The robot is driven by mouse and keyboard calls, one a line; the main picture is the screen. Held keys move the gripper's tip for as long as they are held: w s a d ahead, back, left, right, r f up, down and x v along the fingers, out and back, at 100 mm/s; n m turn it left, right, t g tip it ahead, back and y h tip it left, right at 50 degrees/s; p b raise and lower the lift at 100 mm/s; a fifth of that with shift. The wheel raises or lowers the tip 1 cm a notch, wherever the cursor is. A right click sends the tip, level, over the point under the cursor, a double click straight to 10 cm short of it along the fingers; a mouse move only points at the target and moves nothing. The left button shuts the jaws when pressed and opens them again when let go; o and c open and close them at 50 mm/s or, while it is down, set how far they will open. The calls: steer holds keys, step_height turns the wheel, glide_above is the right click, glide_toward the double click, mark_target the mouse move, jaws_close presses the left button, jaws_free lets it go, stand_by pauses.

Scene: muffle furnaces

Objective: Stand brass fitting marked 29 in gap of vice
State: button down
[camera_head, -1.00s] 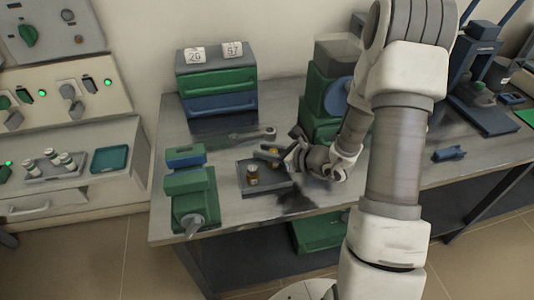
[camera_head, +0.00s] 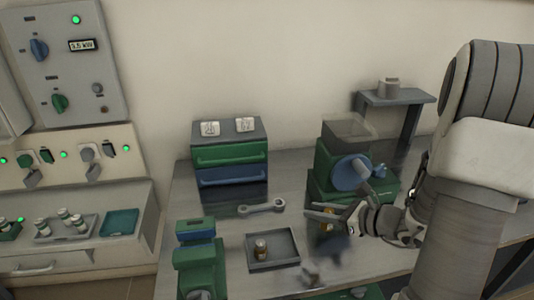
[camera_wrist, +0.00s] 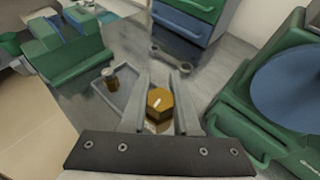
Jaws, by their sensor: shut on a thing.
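My gripper (camera_head: 322,214) is shut on a brass fitting (camera_head: 327,226), held in the air right of the grey tray. In the wrist view this brass fitting (camera_wrist: 160,100) sits between the two fingers, its hexagonal end facing the camera with a pale mark that I cannot read. The green vice with blue on its jaws (camera_head: 198,257) stands at the left of the bench, left of the tray; it also shows at the upper left of the wrist view (camera_wrist: 70,60). A second brass fitting (camera_head: 261,249) stands upright in the tray; its number is not readable.
The grey tray (camera_head: 288,262) lies between vice and gripper. A spanner (camera_head: 262,206) lies behind it. A drawer box with number cards (camera_head: 232,153) stands at the back. A green machine with a blue disc (camera_head: 351,173) stands close behind my gripper. Bench in front is partly clear.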

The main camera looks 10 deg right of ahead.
steer(key=w+a+m+t+h+p, duration=0.1)
steer(key=w+a+m+h+p, duration=0.1)
steer(key=w+a+p, duration=0.5)
steer(key=s+f, duration=0.2)
steer(key=f, duration=0.1)
steer(key=s+a+f, duration=0.1)
steer(key=f, duration=0.1)
steer(key=shift+s+a+f+b, duration=0.1)
steer(key=shift+s+f+b, duration=0.05)
steer(key=shift+s+b, duration=0.2)
steer(key=shift+f, duration=0.3)
steer(key=shift+s, duration=0.2)
